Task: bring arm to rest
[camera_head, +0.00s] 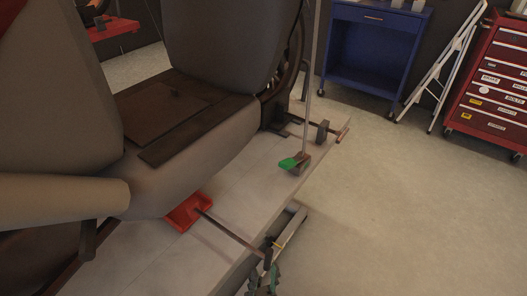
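The task names an arm. My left gripper (263,274) shows small at the bottom edge, right of centre. Its two dark greenish fingers point up and look spread apart. The end of a thin dark rod (232,234) is close above the fingertips; I cannot tell if they touch. I see nothing clearly held between the fingers. My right gripper is not in view.
Large dark grey shapes fill the left. A blue cabinet (371,50), a white ladder (440,65) and a red tool chest (497,85) stand behind. The floor (400,210) at right is clear.

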